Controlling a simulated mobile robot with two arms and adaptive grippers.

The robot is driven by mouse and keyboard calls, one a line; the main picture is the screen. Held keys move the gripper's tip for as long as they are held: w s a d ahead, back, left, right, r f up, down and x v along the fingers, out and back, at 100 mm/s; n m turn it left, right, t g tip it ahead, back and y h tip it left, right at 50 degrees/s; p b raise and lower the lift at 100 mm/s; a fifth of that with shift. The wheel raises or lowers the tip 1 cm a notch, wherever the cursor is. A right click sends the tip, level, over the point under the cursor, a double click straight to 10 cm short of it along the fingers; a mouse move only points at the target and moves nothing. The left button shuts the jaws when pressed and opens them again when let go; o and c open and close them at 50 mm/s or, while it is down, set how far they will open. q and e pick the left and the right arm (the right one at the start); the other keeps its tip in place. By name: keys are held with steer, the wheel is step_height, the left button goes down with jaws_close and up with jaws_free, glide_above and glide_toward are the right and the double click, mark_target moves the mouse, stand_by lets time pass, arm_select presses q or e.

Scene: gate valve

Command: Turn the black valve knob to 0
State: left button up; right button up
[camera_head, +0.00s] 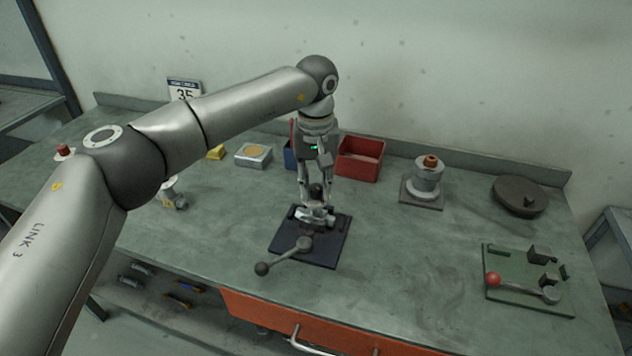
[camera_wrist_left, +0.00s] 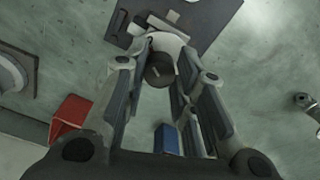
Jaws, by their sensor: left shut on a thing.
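The black valve knob (camera_head: 316,191) sits on top of a fitting on a dark base plate (camera_head: 330,246) near the middle of the bench. In the left wrist view the knob (camera_wrist_left: 160,72) shows as a dark round cap with a short pale mark, above a white valve body. My left gripper (camera_head: 316,197) points down over the plate, its fingers on both sides of the knob and shut on it. The fingers partly hide the knob and valve body in the head view. A grey lever with a black ball (camera_head: 262,268) reaches out over the plate's front left. My right gripper is not in view.
A red bin (camera_head: 360,158) and a blue bin (camera_head: 289,154) stand behind the gripper. A flanged cylinder (camera_head: 428,178), a dark disc (camera_head: 519,196) and a green plate with a red-balled lever (camera_head: 493,280) are to the right. Bench between them is clear.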

mark_target(316, 187)
arm_select(q)
steer(key=shift+m, duration=0.3)
steer(key=o, duration=1)
steer(key=shift+o, duration=0.2)
steer(key=shift+r, duration=0.1)
step_height(316, 187, up, 12)
